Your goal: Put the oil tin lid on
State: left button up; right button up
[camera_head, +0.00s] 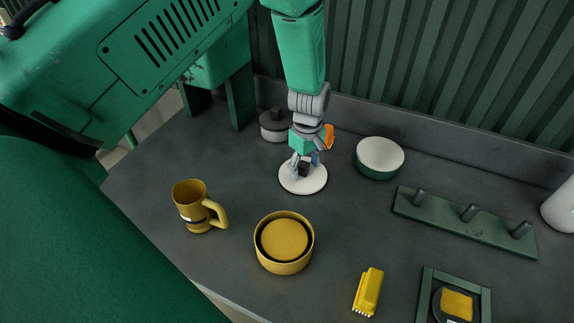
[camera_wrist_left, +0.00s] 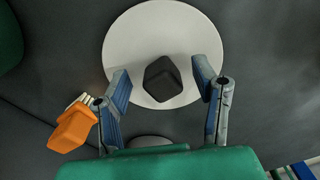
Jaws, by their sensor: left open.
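A flat white round lid (camera_head: 303,184) with a dark block-shaped knob lies on the grey worktop. It also shows in the left wrist view (camera_wrist_left: 140,48), with the knob (camera_wrist_left: 163,79) near its middle. My left gripper (camera_head: 304,163) is directly above this lid, pointing down. In the left wrist view its open fingers (camera_wrist_left: 165,88) stand on either side of the knob, with gaps visible. A round green container (camera_head: 378,175), pale on top, stands to the right; I cannot tell for certain whether it is the oil tin. My right gripper is not in view.
A yellow mug (camera_head: 191,224) and yellow round container (camera_head: 261,260) stand in front. An orange object (camera_head: 329,135) is close behind my gripper. A dark-knobbed pot (camera_head: 273,130), yellow brush (camera_head: 368,292) and green peg rack (camera_head: 447,217) surround clear worktop.

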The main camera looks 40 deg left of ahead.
pick_arm(q)
jog(key=shift+a+f, duration=0.1)
jog(key=shift+a, duration=0.25)
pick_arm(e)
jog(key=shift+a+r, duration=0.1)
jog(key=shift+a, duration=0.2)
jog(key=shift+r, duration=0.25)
pick_arm(q)
jog(key=shift+d+p, duration=0.15)
jog(key=shift+p, duration=0.15)
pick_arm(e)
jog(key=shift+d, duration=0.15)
pick_arm(q)
jog(key=c, duration=1.1)
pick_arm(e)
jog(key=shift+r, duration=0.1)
pick_arm(q)
jog(key=shift+r+p, duration=0.55)
jog(key=shift+r, duration=0.1)
jog(key=shift+s+r+p, duration=0.1)
jog(key=shift+r+p, duration=2.45)
jog(key=shift+r, duration=0.35)
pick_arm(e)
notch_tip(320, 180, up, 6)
